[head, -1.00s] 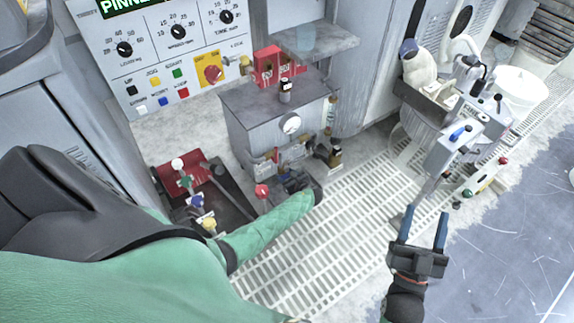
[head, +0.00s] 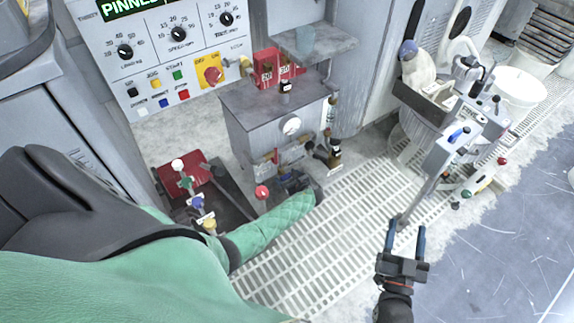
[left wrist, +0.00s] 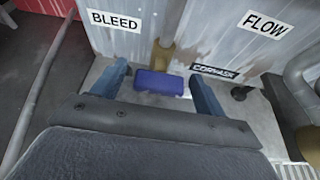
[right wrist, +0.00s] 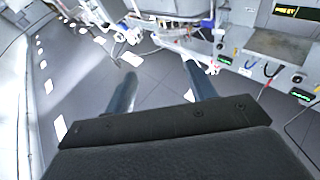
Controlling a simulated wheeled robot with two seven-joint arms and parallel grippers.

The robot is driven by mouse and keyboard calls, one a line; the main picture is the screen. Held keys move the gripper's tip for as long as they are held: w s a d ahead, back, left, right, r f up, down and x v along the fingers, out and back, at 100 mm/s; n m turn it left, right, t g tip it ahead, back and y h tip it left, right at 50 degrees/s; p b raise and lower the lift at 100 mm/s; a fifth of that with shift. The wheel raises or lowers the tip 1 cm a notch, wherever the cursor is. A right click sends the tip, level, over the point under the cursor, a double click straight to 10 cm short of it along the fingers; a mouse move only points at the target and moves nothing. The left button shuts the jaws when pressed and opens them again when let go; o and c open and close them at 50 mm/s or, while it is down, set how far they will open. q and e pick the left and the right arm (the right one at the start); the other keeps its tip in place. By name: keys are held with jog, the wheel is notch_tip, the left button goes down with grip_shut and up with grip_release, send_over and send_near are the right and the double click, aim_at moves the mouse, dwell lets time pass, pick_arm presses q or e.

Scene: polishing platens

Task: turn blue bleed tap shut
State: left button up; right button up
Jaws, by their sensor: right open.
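In the left wrist view, the blue bleed tap handle (left wrist: 160,83) lies crosswise on a brass stem, just below the white BLEED label (left wrist: 114,21). My left gripper (left wrist: 158,76) is open, with one finger on each side of the handle. A gap shows between the handle and each finger. In the head view, my green sleeve and dark left gripper (head: 290,178) reach to the front of the grey tank; the tap is hard to make out there. My right gripper (head: 406,236) is open and empty above the floor grating at the right.
A FLOW label (left wrist: 264,23) and a grey pipe stand right of the tap. The grey tank (head: 262,128) carries a gauge (head: 291,126). Left of it is a red block (head: 180,172) with several coloured knobs. The floor grating (head: 345,215) is open in front.

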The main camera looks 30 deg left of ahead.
pick_arm(q)
jog(key=shift+r, duration=0.1)
jog(key=shift+d, duration=0.2)
jog(key=p+v, duration=0.1)
jog(key=v, duration=0.6)
jog(key=shift+p, duration=0.4)
pick_arm(e)
jog(key=s+f+g, duration=0.1)
jog(key=f+g, duration=0.2)
jog(key=f, duration=0.6)
jog(key=s+f+g+h, duration=0.1)
jog(key=s+f+g, duration=0.1)
jog(key=f, duration=0.8)
jog(key=shift+s+a+g+h, duration=0.15)
jog(key=shift+s+g+h, duration=0.15)
jog(key=shift+g, duration=0.6)
pick_arm(q)
jog(key=shift+s+d, duration=0.1)
jog(key=shift+s, duration=0.05)
pick_arm(e)
jog(key=shift+w, duration=0.1)
